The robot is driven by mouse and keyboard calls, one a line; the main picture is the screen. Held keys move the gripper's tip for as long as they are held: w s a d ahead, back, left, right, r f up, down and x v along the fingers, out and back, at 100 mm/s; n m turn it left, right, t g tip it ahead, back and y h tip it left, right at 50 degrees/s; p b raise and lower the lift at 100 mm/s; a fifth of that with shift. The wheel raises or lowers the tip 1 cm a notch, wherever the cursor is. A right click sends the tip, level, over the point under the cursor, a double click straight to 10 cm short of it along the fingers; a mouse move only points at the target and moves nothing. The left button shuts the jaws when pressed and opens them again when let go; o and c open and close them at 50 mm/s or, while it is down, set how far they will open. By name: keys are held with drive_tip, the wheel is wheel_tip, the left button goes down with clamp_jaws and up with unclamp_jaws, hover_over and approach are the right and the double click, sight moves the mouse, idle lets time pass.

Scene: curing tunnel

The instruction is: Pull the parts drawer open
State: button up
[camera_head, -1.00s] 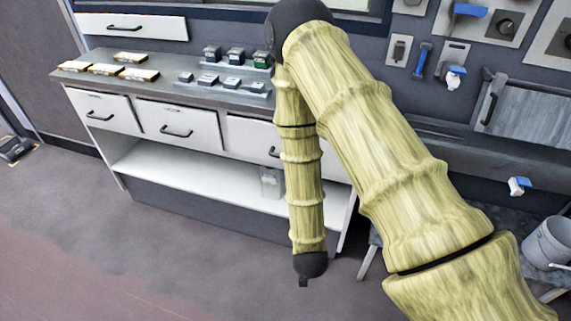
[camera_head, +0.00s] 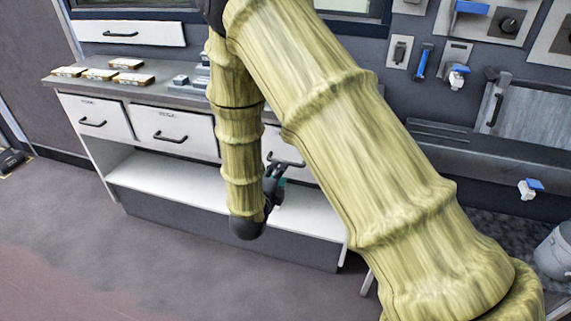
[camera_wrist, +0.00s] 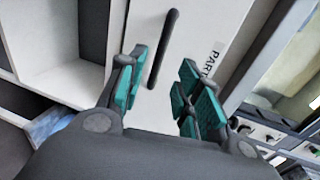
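The parts drawer is white with a dark bar handle and a label whose visible letters read "PART", in the wrist view (camera_wrist: 195,30). Its handle (camera_wrist: 163,48) lies ahead of my gripper (camera_wrist: 161,88), roughly in line with the gap between the fingers. My gripper is open with teal pads, and nothing is between the pads. In the head view the drawer (camera_head: 302,172) is the rightmost under the counter, mostly hidden by my arm, and it looks shut. My gripper (camera_head: 277,176) is just in front of it, near its handle (camera_head: 290,161).
Two other shut drawers (camera_head: 97,118) (camera_head: 175,133) sit to the left, above an open white shelf (camera_head: 150,175). The counter (camera_head: 140,93) bears several small parts. A grey bucket (camera_head: 555,250) stands at right. The floor in front is clear.

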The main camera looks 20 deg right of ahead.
drive_tip(key=x, duration=0.8)
clamp_jaws()
